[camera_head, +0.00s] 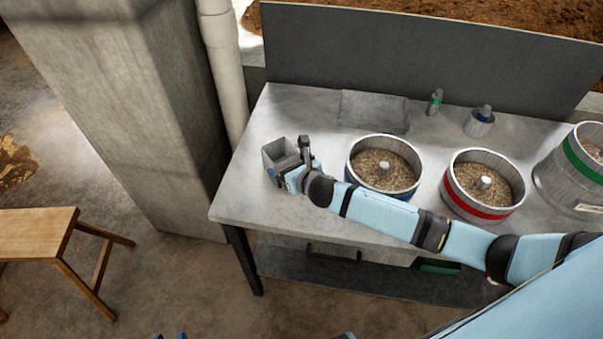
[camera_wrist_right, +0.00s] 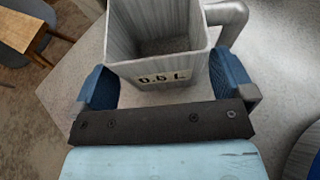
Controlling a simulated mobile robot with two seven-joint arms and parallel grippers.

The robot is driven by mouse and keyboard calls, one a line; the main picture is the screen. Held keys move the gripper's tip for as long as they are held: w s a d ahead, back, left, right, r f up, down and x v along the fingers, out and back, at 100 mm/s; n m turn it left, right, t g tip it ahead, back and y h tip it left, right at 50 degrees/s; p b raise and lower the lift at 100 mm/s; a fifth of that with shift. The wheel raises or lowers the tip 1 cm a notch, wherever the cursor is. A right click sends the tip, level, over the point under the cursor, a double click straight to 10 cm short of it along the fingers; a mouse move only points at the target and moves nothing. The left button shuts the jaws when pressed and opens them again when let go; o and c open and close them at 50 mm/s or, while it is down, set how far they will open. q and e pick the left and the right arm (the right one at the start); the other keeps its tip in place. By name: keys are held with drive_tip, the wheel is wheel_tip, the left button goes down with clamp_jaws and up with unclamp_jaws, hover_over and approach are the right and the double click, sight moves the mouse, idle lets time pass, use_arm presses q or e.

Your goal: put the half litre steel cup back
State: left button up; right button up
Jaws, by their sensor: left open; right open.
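The half litre steel cup (camera_head: 278,154) is a square grey metal cup near the left edge of the table. It looks upright and empty. In the right wrist view the cup (camera_wrist_right: 155,70) shows its "0.5 L" label and a handle on the right. My right gripper (camera_head: 290,180) is at the cup, and its blue fingers (camera_wrist_right: 165,85) are open on either side of it. I cannot tell whether either finger touches the cup. Two blue tips of my left gripper (camera_head: 168,336) show at the bottom edge, away from the table; the rest of it is cut off.
The grey table (camera_head: 245,200) carries a blue-banded grain pot (camera_head: 350,178), a red-banded one (camera_head: 470,210) and a green-banded one (camera_head: 565,175) at right. A shallow grey tray (camera_head: 372,110), a small bottle (camera_head: 435,102) and a small canister (camera_head: 479,127) stand behind. A wooden stool (camera_head: 35,232) is left.

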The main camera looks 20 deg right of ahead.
drive_tip(key=v, duration=0.9)
drive_tip(key=shift+r, duration=0.1)
